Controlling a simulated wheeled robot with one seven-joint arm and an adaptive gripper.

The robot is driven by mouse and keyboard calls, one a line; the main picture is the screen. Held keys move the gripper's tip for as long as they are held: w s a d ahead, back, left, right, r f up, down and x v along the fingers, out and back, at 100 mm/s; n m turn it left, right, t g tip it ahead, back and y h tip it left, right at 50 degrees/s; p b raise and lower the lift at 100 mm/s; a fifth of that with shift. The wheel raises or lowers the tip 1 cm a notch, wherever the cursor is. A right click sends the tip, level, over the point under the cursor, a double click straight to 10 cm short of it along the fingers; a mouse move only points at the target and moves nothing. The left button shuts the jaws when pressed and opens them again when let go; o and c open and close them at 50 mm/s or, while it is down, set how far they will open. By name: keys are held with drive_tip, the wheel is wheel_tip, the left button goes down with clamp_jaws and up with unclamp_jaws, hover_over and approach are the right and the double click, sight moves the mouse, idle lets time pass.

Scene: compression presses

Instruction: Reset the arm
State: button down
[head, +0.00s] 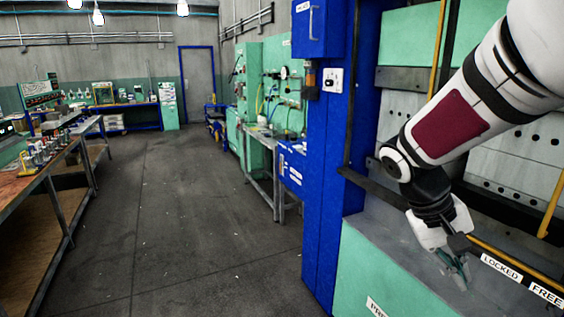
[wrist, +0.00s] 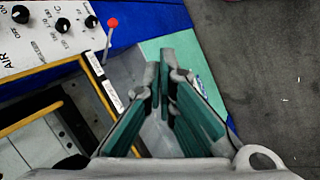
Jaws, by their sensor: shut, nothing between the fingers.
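My arm reaches in from the upper right of the head view, with the forearm slanting down to the left and the wrist bent downward. My gripper (head: 458,270) hangs just above the press's grey ledge, beside the LOCKED label (head: 501,268). In the wrist view my gripper (wrist: 165,75) has its two teal-padded fingers brought together, and nothing shows between the tips. The FREE label (head: 546,294) is to its right. Whether the fingertips touch the ledge, I cannot tell.
The press's blue post (head: 333,160) stands left of my arm. The wrist view shows a red-knobbed lever (wrist: 113,23), a knob panel (wrist: 40,30) and a yellow rail (wrist: 45,92). A workbench (head: 45,170) runs along the left. The floor (head: 190,210) between is clear.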

drive_tip(key=s+a+r+n+t+y, duration=0.1)
drive_tip(key=s+a+r+t+y, duration=0.2)
drive_tip(key=s+a, duration=0.2)
drive_tip(key=s+a+r+n+t+y, duration=0.1)
drive_tip(key=s+a+r+t, duration=0.3)
drive_tip(key=a, duration=0.6)
drive_tip(key=shift+s+a+r+t+y, duration=0.3)
drive_tip(key=shift+s+y, duration=0.1)
drive_tip(key=shift+y, duration=0.5)
